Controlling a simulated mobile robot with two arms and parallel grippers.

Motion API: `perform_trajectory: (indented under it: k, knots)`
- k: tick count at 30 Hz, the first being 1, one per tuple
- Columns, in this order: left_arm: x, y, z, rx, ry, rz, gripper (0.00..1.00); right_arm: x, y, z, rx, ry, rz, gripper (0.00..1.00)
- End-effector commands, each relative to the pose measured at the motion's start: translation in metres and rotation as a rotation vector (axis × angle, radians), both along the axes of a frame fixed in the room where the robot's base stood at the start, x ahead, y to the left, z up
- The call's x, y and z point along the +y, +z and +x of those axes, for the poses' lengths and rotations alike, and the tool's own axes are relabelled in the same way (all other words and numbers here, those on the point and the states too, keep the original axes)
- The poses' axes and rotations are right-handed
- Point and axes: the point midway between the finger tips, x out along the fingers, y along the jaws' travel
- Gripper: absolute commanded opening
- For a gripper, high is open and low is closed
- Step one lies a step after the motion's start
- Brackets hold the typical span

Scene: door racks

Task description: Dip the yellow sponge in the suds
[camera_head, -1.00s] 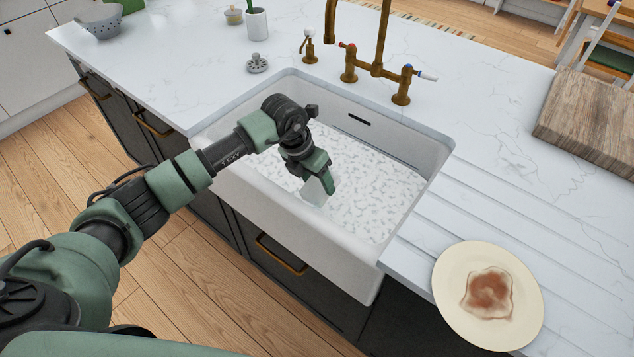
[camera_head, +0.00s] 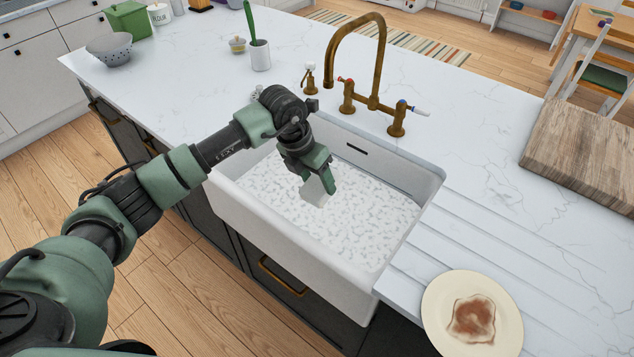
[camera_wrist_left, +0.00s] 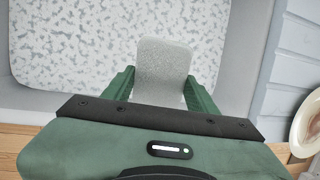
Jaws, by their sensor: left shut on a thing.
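My left gripper (camera_head: 319,182) is shut on a pale, whitish-grey block (camera_head: 315,194), which hangs from its fingers over the sink. The block, seemingly the sponge, looks coated in white; no yellow shows on it. In the left wrist view the block (camera_wrist_left: 163,68) sits between the two green fingers (camera_wrist_left: 163,88). White suds with grey gaps (camera_head: 355,215) cover the bottom of the white sink (camera_head: 300,240). The block appears just above the suds, though I cannot tell the exact gap. My right gripper is not in view.
A brass tap (camera_head: 375,70) stands behind the sink. A cream plate with a brown stain (camera_head: 445,300) lies on the grooved drainer at the right. A wooden board (camera_head: 580,150) is farther right. A cup with a green-handled brush (camera_head: 260,55) stands at the back left.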

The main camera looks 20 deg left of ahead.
Motion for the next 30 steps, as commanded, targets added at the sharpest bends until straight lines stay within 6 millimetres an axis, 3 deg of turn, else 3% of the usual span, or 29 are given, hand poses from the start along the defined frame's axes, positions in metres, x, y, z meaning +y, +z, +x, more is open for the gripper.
perform_trajectory:
  k: [3, 15, 30]
  knots:
    - [0.0, 0.019, 0.0, -0.001, -0.001, 0.001, 0.25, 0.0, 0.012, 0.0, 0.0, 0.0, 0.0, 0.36]
    - [0.0, 0.061, 0.0, -0.001, 0.0, 0.001, 0.25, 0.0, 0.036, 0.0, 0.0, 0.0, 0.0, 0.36]
    - [0.0, 0.062, 0.0, 0.0, 0.0, 0.001, 0.25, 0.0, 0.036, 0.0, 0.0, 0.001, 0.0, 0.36]
